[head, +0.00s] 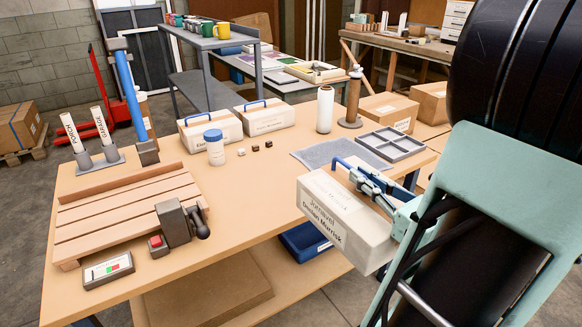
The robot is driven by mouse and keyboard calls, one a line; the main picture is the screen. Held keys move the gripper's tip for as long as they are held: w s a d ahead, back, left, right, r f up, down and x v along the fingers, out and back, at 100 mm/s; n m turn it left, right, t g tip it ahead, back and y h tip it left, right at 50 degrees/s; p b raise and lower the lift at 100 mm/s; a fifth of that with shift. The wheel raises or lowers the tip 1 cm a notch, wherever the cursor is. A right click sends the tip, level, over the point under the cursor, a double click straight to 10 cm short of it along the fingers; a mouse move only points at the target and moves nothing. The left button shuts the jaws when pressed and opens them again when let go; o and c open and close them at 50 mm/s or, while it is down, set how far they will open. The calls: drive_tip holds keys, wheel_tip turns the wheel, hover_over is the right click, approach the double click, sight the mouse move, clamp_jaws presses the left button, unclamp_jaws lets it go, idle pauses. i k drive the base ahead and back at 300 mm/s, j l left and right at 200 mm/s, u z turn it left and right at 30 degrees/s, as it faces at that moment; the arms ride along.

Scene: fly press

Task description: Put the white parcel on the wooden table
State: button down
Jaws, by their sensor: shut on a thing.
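A white parcel (338,222) with a printed label and a blue handle hangs at the right front of the wooden table (240,190). My gripper (363,184) is shut on its blue handle, near the top of the parcel. The parcel overlaps the table's front edge in the picture; I cannot tell its exact height or how much of it is over the top. Two similar white parcels with blue handles, a left one (208,138) and a right one (266,119), stand at the back of the table.
A grey divided tray (388,145) and grey cloth (322,153) lie behind the held parcel. A blue-lidded jar (214,148) and small cubes (254,147) stand mid-table. Bare tabletop lies left of the parcel.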

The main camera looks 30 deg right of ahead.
sight(293, 176)
drive_tip(key=i+j, duration=0.1)
drive_tip(key=i, duration=0.75)
